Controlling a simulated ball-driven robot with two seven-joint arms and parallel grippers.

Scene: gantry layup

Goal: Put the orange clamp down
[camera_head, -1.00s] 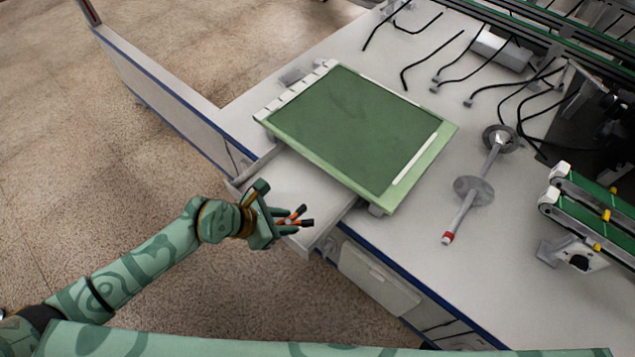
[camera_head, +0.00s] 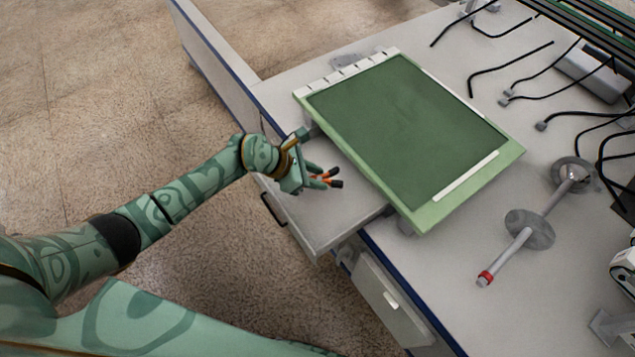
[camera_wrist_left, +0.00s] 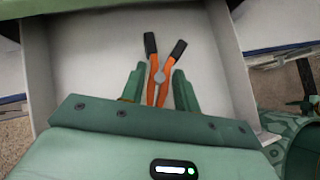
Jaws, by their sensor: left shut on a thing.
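The orange clamp (camera_wrist_left: 160,76) has two orange arms with black tips and a grey round joint. In the left wrist view it sits between the fingers of my left gripper (camera_wrist_left: 158,88), black tips pointing away. My left gripper also shows in the head view (camera_head: 312,178), shut on the clamp, with the clamp's black ends (camera_head: 335,183) sticking out to the right. It is over the open drawer (camera_head: 345,216), a pale tray pulled out from the bench. I cannot tell whether the clamp touches the drawer floor. My right gripper is not in view.
A green board (camera_head: 405,125) lies on the bench top, overhanging the drawer's inner part. A grey metal rod with two discs (camera_head: 530,229) lies to the right. Black cables (camera_head: 510,68) run at the back. The drawer floor around the clamp looks bare.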

